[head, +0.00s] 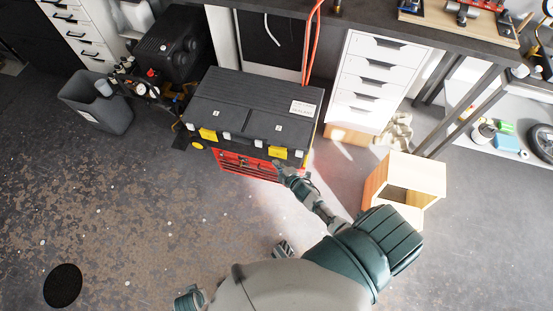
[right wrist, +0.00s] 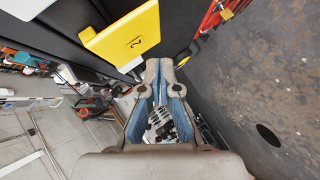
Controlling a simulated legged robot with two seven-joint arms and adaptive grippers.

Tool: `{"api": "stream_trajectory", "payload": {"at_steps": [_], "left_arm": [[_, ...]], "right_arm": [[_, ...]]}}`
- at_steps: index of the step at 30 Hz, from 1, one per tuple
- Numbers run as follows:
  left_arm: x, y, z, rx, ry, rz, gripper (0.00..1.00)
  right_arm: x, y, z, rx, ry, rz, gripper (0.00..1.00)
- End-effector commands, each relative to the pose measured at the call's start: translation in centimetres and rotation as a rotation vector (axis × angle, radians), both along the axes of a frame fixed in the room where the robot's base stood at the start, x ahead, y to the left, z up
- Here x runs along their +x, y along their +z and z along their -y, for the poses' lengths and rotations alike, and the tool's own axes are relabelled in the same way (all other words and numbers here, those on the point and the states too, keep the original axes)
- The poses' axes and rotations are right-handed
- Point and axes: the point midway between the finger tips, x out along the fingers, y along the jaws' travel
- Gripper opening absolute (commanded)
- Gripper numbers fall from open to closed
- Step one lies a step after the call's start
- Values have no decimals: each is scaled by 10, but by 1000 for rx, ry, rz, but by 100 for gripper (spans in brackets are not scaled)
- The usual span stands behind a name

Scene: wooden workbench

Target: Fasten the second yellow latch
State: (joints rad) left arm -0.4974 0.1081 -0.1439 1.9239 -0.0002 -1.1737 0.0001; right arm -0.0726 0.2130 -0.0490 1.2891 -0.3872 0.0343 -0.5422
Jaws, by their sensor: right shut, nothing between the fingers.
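The toolbox (head: 252,101) has a black lid and a red front and stands on the floor. One yellow latch (head: 208,134) is at the left of its front edge. The second yellow latch (head: 277,153) is at the right. In the right wrist view the second latch (right wrist: 125,38) is large, with a dark mark like a 2; whether it is fastened I cannot tell. My right gripper (head: 278,166) is just below this latch. Its fingertips (right wrist: 160,66) are together and empty, just beyond the latch's lower corner; contact is unclear.
A white drawer unit (head: 362,122) stands right of the toolbox, with an open wooden box (head: 408,205) in front. A dark bin (head: 97,103) and a black machine (head: 171,48) stand to the left. The floor (head: 130,200) in front is clear.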

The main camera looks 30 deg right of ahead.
Motion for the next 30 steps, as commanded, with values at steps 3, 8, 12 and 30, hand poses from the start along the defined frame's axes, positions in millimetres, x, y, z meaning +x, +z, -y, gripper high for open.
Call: {"api": "stream_trajectory", "payload": {"at_steps": [3, 8, 12, 30], "left_arm": [[1, 2, 0, 0, 0, 2, 0], [3, 9, 0, 0, 0, 7, 0], [4, 16, 0, 0, 0, 11, 0], [3, 9, 0, 0, -1, 8, 0]], "right_arm": [[0, 2, 0, 1, 0, 0, 0], [1, 9, 0, 2, 0, 0, 0], [1, 15, 0, 2, 0, 0, 0], [0, 16, 0, 3, 0, -2, 0]]}}
